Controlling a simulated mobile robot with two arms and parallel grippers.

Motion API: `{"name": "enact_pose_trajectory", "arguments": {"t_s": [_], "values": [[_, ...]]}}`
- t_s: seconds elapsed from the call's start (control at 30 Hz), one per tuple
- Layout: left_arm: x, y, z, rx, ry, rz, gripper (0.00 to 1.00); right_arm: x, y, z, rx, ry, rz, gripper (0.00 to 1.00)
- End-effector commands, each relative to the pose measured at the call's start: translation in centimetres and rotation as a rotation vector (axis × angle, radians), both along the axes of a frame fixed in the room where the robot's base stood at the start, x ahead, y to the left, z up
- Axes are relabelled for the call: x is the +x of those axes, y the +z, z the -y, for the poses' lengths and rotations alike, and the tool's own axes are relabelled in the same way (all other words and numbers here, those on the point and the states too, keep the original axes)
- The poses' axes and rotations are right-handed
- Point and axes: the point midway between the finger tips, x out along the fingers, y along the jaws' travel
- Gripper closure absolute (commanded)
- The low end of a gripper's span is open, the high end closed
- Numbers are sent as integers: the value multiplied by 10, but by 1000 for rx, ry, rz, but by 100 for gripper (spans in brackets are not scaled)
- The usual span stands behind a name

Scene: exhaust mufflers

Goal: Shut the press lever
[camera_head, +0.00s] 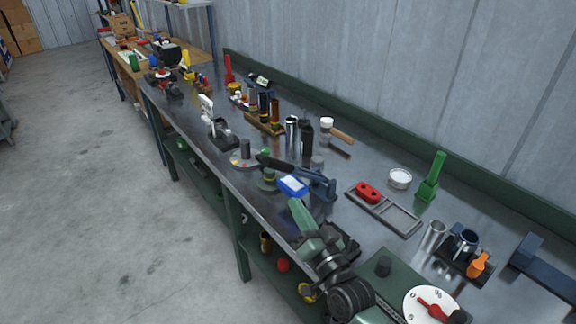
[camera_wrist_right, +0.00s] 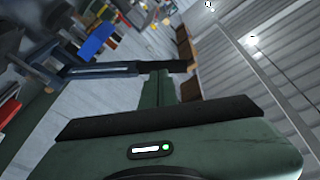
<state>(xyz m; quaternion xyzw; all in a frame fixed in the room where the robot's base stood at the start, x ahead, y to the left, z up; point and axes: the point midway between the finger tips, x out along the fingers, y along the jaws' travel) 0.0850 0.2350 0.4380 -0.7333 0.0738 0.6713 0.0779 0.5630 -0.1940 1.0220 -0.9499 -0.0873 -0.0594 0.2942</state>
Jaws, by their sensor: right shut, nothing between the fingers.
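The press (camera_head: 322,184) is a dark blue-grey tool on the workbench, in the middle of the head view. Its lever has a black grip (camera_head: 275,163) that points left and sticks out roughly level. In the wrist view the blue lever arm (camera_wrist_right: 100,71) crosses from the left to its black grip, just past my fingers. My right gripper (camera_head: 294,205) is green, shut and empty, on the near side of the press, close to the lever; whether it touches the lever I cannot tell. It also shows in the wrist view (camera_wrist_right: 158,85). My left gripper is not in view.
A bright blue and white object (camera_head: 293,185) sits between my gripper and the press. A grey frame with a red part (camera_head: 368,193) lies to the right. Several cylinders and tools stand farther back along the steel bench (camera_head: 350,165). The bench's near edge is close.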

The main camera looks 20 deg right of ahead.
Motion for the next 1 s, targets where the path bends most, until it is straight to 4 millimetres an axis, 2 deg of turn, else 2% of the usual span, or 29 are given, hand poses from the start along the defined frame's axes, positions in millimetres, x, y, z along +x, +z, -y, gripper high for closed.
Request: {"name": "enact_pose_trajectory", "arguments": {"t_s": [0.1, 0.2, 0.37, 0.47, 0.83, 1.0], "values": [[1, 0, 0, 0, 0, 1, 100, 10, 25, 19, 95, -52, 136, 100], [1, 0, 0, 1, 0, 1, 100, 12, 37, 30, 142, -78, 203, 100], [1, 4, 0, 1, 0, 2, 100, 19, 48, 35, 163, -92, 240, 100], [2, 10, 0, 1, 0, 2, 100, 32, 55, 35, 162, -91, 241, 100], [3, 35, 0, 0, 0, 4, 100, 104, 87, 35, 161, -91, 238, 100], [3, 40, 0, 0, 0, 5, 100, 103, 63, 18, 161, -90, 231, 100]]}}
